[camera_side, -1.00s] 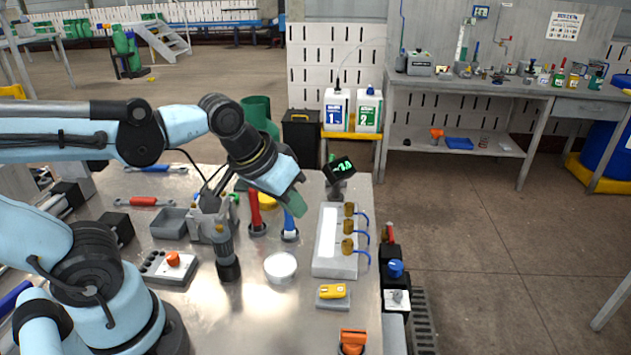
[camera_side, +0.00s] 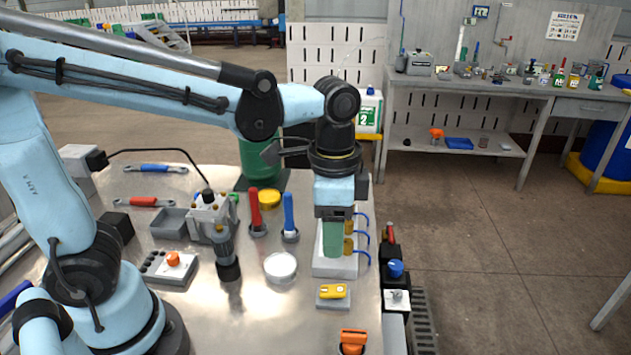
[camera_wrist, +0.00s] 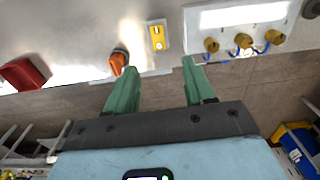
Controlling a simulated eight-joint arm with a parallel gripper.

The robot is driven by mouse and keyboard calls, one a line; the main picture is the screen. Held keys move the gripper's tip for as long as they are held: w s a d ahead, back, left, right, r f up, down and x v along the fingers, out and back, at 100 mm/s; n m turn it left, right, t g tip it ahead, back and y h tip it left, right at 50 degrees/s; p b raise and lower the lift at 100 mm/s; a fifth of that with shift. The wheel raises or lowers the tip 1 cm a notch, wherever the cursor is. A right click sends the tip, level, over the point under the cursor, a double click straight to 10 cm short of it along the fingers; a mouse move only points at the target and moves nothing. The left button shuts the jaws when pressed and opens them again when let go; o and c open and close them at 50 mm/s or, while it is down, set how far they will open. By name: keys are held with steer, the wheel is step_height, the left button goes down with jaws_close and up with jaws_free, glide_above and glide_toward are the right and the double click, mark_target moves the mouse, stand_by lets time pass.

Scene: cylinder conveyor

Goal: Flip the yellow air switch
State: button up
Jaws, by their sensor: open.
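The yellow air switch (camera_side: 333,291) sits on a small grey plate near the front right of the metal table. It also shows in the wrist view (camera_wrist: 157,37), upper middle, just beyond the fingertips. My gripper (camera_side: 333,255) points down and hides part of the white block with brass fittings behind the switch. In the wrist view my gripper (camera_wrist: 160,66) has its two green fingers spread wide with nothing between them. The fingers are apart from the switch; their exact height above the table is unclear.
The white block (camera_wrist: 240,14) with brass fittings and blue hoses lies beside the switch. An orange part (camera_side: 352,340) stands nearer the front edge. A white round dish (camera_side: 280,266) and a dark-tipped grey tool (camera_side: 227,255) stand to the left. The table's right edge is close.

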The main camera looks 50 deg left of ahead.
mark_target(333, 289)
steer(key=shift+d+f, duration=0.2)
steer(key=shift+f, duration=5.9)
